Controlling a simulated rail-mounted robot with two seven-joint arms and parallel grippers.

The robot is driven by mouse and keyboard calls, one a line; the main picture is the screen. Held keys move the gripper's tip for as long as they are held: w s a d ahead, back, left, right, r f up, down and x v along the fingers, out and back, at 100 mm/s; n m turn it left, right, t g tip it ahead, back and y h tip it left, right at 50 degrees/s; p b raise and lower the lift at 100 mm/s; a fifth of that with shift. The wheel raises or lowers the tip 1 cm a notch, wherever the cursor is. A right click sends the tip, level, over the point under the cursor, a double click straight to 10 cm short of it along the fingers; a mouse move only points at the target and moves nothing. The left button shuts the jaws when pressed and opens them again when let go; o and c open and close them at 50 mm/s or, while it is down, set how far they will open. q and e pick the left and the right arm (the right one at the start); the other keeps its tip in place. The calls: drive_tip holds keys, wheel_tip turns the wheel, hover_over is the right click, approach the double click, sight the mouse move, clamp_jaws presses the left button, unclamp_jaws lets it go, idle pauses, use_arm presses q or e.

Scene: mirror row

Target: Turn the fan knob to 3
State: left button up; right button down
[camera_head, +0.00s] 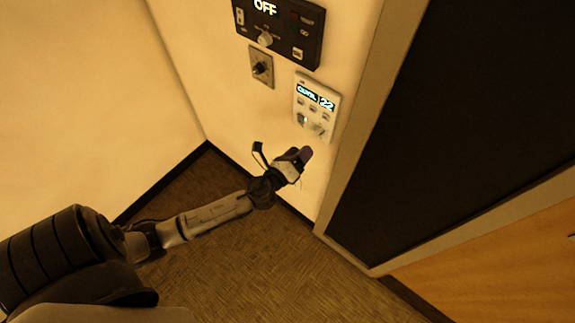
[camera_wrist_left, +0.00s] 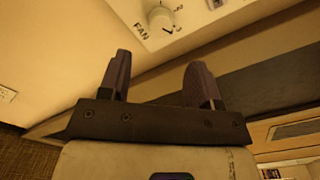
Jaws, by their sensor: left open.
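The fan knob (camera_wrist_left: 160,18) is a small round white knob beside a printed FAN label in the left wrist view. It sits on a white control panel (camera_head: 302,90) with a lit display reading 22, mounted on the wall. In the head view the knob (camera_head: 319,129) is small at the panel's lower right, and its setting is too small to read. My left gripper (camera_head: 302,155) is just below the panel. In the left wrist view its two dark fingers (camera_wrist_left: 158,70) are spread apart and empty, short of the knob and not touching it. My right gripper is not in view.
A black panel (camera_head: 283,41) with an OFF display is above on the wall. A metal plate (camera_head: 262,76) with a dark switch sits beside the white panel. A dark framed panel (camera_head: 450,130) stands close on the right. The floor (camera_head: 255,260) below is clear.

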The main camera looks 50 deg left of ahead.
use_arm(q)
drive_tip(key=shift+s+d+b, duration=0.15)
drive_tip(key=shift+s, duration=0.85)
drive_tip(key=shift+s+d+b, duration=0.15)
drive_tip(key=shift+s+d, duration=0.05)
drive_tip(key=shift+s, duration=0.75)
drive_tip(key=shift+s+d+b, duration=0.15)
drive_tip(key=shift+s, duration=0.85)
